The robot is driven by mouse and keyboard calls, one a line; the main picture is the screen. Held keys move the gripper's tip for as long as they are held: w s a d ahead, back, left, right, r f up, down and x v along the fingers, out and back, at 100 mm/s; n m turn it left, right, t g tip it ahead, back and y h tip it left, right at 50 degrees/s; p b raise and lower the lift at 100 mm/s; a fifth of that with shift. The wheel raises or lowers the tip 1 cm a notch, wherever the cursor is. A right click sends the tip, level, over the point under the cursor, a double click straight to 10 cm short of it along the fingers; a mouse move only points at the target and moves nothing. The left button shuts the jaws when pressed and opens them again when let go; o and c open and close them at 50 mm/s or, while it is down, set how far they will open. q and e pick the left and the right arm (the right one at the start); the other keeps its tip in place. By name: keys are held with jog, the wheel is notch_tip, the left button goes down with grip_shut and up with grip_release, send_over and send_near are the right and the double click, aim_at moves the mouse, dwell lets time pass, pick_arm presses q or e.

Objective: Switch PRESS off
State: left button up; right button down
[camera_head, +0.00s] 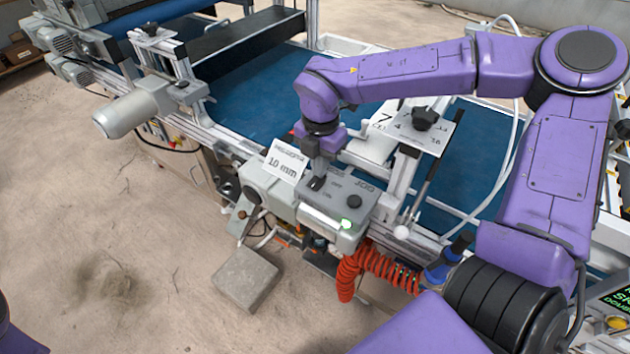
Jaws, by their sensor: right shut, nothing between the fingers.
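A grey control box (327,211) stands at the near edge of the machine. Its sloped top carries a black knob (354,201) near lettering that reads JOG, and other small lettering that I cannot read surely. A green lamp (347,224) glows on the box's front. My right gripper (317,183) is shut and empty, pointing down at the left part of the box's top. It covers whatever control is there, so I cannot see a PRESS label or that switch's position. I cannot tell whether the fingertips touch. My left gripper is out of view.
A white card reading 10 mm (285,162) stands just left of my right gripper. A plate with a black knob (425,118) is behind. A red coiled hose (347,278) hangs below the box. A blue belt (262,110) runs behind; sandy floor lies left.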

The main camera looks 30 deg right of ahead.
jog(key=shift+f+b, duration=0.4)
jog(key=shift+f, duration=0.1)
jog(key=shift+s, duration=0.1)
notch_tip(320, 180, up, 7)
jog(key=p, duration=0.5)
jog(key=shift+r+p, duration=0.1)
jog(key=shift+p, duration=0.3)
